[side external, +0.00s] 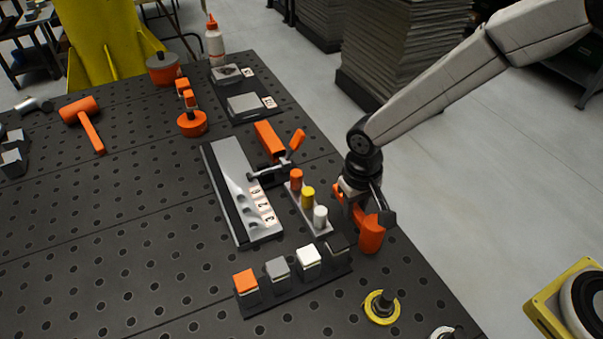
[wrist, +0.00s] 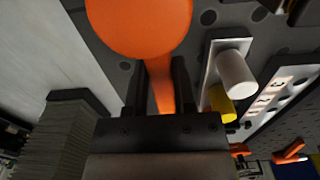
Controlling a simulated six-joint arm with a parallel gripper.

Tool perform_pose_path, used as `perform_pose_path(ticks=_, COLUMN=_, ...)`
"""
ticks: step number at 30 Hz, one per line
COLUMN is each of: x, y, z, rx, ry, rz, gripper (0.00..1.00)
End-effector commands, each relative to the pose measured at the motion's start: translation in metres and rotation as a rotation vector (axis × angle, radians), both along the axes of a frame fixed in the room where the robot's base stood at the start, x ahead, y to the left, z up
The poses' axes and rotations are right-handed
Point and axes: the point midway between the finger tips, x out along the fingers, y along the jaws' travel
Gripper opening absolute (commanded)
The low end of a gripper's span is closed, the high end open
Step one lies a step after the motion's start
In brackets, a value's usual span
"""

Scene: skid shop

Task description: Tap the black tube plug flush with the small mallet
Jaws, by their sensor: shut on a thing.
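My gripper (wrist: 160,95) is shut on the orange handle of a mallet. The mallet's round orange head (wrist: 140,22) fills the top of the wrist view. In the side view the mallet head (side external: 371,237) hangs below my gripper (side external: 358,205), at the right edge of the table. A dark rack (side external: 292,294) holds a row of square pieces with orange, grey and white tops. A dark piece (side external: 338,244) at the row's right end looks like the black tube plug; how far it stands up is unclear. The mallet head is just right of it, apparently apart.
A strip with orange, yellow and white pegs (side external: 308,196) stands left of my gripper. Behind it are a grey numbered block (side external: 234,185) and an orange bar with a clamp (side external: 268,141). A yellow ring (side external: 381,308) lies in front. Another orange mallet (side external: 80,110) lies far left.

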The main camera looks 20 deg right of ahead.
Motion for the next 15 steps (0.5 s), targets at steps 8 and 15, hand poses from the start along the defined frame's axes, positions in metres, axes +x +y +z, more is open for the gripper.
perform_pose_path(ticks=8, x=0.001, y=0.000, z=0.006, rx=0.001, ry=-0.001, rz=0.000, gripper=0.00)
perform_pose_path(ticks=15, x=0.001, y=0.000, z=0.018, rx=0.001, ry=-0.002, rz=0.000, gripper=0.00)
